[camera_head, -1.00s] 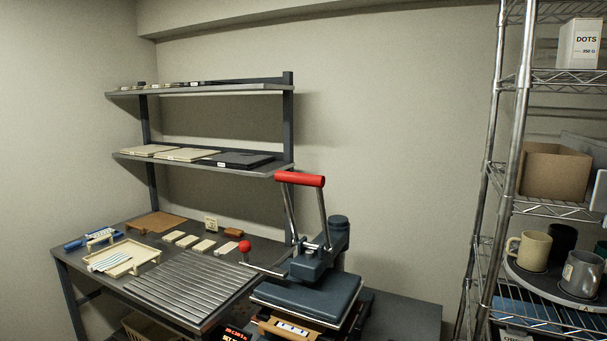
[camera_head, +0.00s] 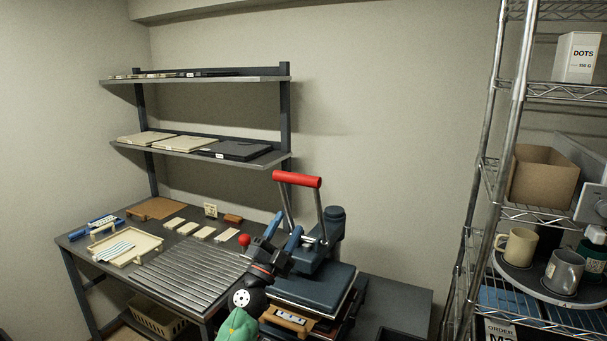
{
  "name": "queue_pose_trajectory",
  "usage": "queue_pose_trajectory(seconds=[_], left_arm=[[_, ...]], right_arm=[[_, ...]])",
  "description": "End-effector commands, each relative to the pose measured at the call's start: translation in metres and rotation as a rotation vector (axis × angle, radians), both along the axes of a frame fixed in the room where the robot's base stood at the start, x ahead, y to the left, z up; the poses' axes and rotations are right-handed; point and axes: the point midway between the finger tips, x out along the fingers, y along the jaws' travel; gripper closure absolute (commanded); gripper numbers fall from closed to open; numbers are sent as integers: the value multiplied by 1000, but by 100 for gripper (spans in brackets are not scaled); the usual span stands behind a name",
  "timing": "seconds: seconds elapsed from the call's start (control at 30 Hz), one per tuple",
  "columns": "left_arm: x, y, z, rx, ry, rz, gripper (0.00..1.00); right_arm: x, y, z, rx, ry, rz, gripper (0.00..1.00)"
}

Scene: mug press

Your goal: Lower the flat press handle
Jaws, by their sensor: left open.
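The flat press (camera_head: 310,280) stands on the workbench with a dark blue upper plate. Its handle, a red bar (camera_head: 297,179) on two metal arms, is raised high above the plate. My left gripper (camera_head: 285,228) comes up from the bottom of the view, in front of the press. Its two blue-tipped fingers are apart, with nothing seen between them. It is below the red bar and apart from it. A red ball knob (camera_head: 245,240) shows just left of the gripper. My right gripper is not in view.
A ribbed metal rack (camera_head: 185,272) lies left of the press, with a wooden tray (camera_head: 125,248) farther left. Shelves (camera_head: 200,147) rise behind the bench. A wire rack with mugs (camera_head: 516,245) stands at the right. The air right of the handle is clear.

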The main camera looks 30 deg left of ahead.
Motion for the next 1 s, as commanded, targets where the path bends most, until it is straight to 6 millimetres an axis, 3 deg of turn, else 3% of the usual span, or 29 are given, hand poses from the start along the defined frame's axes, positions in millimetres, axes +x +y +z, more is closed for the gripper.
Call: queue_pose_trajectory(seconds=[0.03, 0.1, 0.3, 0.63, 1.0], left_arm=[[9, 1, 22, 73, -3, -12, 49], [21, 3, 38, 180, 14, -29, 49], [56, 23, 67, 430, 147, -50, 49], [81, 54, 73, 571, 332, -46, 49], [113, 41, 81, 571, 337, -47, 49]], right_arm=[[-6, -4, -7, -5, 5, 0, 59], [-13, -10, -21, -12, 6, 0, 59], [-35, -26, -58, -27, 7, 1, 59], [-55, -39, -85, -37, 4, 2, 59], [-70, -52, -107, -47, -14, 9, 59]])
